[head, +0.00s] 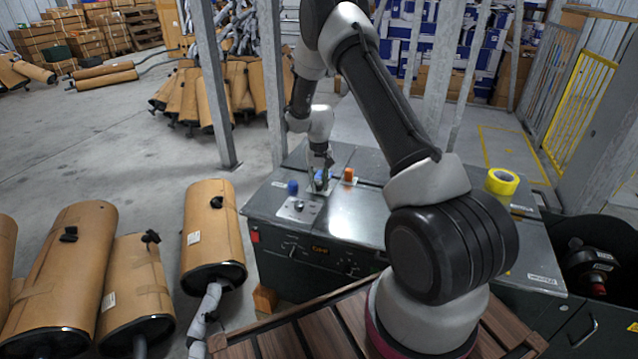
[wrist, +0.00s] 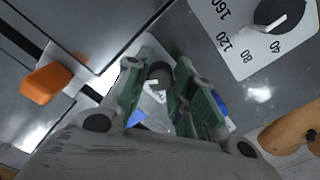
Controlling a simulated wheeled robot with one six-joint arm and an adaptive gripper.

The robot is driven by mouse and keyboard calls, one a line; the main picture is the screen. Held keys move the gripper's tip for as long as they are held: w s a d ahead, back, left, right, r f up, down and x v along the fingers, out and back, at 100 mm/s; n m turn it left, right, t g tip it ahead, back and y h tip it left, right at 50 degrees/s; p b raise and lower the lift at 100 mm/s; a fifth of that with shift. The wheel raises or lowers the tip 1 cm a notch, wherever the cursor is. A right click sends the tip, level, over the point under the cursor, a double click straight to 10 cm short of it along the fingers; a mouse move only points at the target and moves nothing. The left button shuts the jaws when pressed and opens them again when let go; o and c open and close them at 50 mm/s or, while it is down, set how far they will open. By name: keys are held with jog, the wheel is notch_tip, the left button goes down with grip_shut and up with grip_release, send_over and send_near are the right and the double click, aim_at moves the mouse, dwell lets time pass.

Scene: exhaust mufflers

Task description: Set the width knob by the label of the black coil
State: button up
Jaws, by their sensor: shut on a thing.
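My gripper (head: 320,183) is over the steel machine top, pointing down. In the wrist view its green fingers (wrist: 158,72) are closed around a dark knob (wrist: 160,76) with a white pointer, set on a pale plate (wrist: 148,52). The fingers cover most of that plate, so its marks cannot be read. A second plate (wrist: 237,60) beside it has a black knob (wrist: 284,14) with a white pointer and numbers including 40, 80, 120 and 160. This plate also shows in the head view (head: 285,208). A black coil-like thing (head: 583,259) with a pale label is at the far right; the label is unreadable.
A blue object (head: 292,187) and an orange block (head: 348,174) stand near the gripper on the machine top (head: 365,215). A yellow tape roll (head: 502,182) is further right. Brown wrapped mufflers (head: 211,225) stand at left. A tan object (wrist: 290,128) is at the wrist view's right edge.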

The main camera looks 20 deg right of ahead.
aim_at(319, 184)
jog(key=shift+m, duration=1.1)
jog(key=o, duration=1.1)
jog(key=shift+c, duration=0.2)
notch_tip(319, 184, up, 12)
